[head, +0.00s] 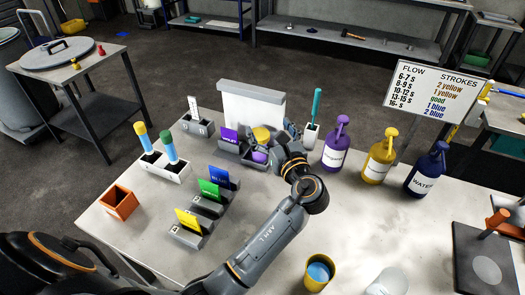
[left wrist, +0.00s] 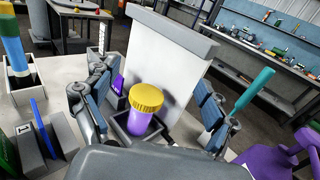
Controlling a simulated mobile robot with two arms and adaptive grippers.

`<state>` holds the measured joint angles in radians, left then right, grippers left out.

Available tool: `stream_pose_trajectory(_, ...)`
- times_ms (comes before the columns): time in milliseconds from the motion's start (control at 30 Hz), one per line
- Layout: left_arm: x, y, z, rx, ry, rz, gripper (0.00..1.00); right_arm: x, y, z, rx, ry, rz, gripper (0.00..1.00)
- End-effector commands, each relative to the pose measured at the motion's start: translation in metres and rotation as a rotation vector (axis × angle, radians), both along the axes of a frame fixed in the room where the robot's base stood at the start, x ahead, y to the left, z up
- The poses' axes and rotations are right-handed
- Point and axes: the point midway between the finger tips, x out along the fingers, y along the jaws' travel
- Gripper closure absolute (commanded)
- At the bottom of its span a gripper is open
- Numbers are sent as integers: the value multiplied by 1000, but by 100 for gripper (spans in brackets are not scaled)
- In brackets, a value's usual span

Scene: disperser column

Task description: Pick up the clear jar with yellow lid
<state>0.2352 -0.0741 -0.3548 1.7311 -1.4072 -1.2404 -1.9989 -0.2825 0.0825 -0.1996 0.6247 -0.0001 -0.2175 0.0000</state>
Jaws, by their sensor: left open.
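The clear jar with a yellow lid (head: 261,134) stands upright in a small grey holder on the table, in front of a white panel. Purple contents show through its wall. It also shows in the left wrist view (left wrist: 137,121), with the holder (left wrist: 150,134) around its base. My left gripper (head: 280,142) is open at the jar. In the left wrist view its fingers stand to the left and right of the jar, with gaps on both sides. In the head view the gripper hides part of the jar's right side. My right gripper is not in view.
A white panel with a grey top (head: 252,104) stands behind the jar. A teal-handled tool (head: 316,104) in a white holder and a purple bottle (head: 336,150) stand to the right. Blue, green and yellow cards stand in front left. The table's front middle is mostly clear.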

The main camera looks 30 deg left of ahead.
Motion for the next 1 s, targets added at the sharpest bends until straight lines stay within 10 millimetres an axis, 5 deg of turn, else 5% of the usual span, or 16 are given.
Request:
stream_pose_trajectory(200, 0, 0, -38, 9, 9, 0, 15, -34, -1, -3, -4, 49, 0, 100)
stream_pose_trajectory(400, 0, 0, -79, 7, 7, 0, 15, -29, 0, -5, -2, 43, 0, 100)
stream_pose_trajectory(633, 16, 18, -77, 4, 2, 0, 15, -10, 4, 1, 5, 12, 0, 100)
stream_pose_trajectory(1000, 46, 52, -76, 4, 2, 1, 15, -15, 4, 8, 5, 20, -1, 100)
